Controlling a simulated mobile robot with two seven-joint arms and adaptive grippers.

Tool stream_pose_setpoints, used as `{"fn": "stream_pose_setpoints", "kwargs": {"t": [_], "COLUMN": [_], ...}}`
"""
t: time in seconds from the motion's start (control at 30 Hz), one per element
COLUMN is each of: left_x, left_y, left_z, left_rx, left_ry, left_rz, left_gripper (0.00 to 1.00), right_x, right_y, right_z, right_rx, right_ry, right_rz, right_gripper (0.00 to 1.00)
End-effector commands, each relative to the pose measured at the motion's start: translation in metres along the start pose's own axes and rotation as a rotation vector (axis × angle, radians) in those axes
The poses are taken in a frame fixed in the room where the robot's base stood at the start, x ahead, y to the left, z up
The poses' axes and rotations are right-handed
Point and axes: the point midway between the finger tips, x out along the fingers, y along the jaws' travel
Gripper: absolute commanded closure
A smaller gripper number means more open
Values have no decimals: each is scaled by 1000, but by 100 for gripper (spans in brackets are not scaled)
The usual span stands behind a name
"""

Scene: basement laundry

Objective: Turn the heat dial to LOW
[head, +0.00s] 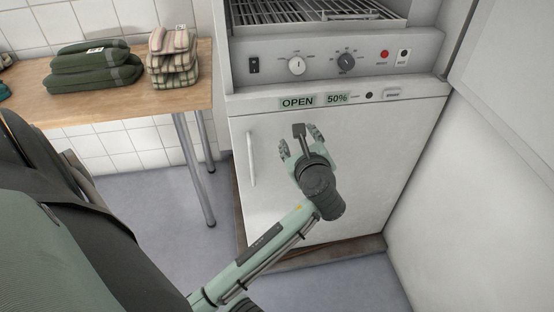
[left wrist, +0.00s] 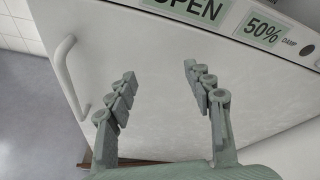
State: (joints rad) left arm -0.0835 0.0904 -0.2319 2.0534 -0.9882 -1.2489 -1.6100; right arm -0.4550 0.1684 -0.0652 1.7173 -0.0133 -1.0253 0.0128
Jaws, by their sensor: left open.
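Two dials sit on the grey control panel (head: 320,60) of the white machine. A white dial (head: 296,66) is on the left, with a few small labels around it. A dark dial (head: 346,62) is to its right, with several marks around it. The lettering is too small to tell which is the heat dial or its setting. My left gripper (head: 300,141) is open and empty in front of the white door, below the panel. In the left wrist view its two fingers (left wrist: 157,82) stand apart with only the door behind them. My right gripper is not in view.
A display strip (head: 314,101) reads OPEN and 50%. The panel also has a black switch (head: 254,66), a red button (head: 384,54) and a black button (head: 403,56). An open rack (head: 310,15) is above. A wooden table (head: 110,105) with folded cloths stands left; a white wall is right.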

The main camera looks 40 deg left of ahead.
Motion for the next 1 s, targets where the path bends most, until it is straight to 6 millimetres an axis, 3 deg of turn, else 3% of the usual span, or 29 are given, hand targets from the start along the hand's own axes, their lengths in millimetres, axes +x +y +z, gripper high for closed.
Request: {"fn": "stream_pose_setpoints", "kwargs": {"t": [0.47,1.0], "left_x": [3,-13], "left_y": [66,139], "left_z": [-72,-141], "left_rx": [-395,-844], "left_ry": [209,362], "left_rz": [133,386], "left_gripper": [48,48], "right_x": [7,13], "right_y": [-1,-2], "right_z": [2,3], "right_rx": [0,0], "right_ry": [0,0], "right_rz": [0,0], "right_gripper": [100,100]}}
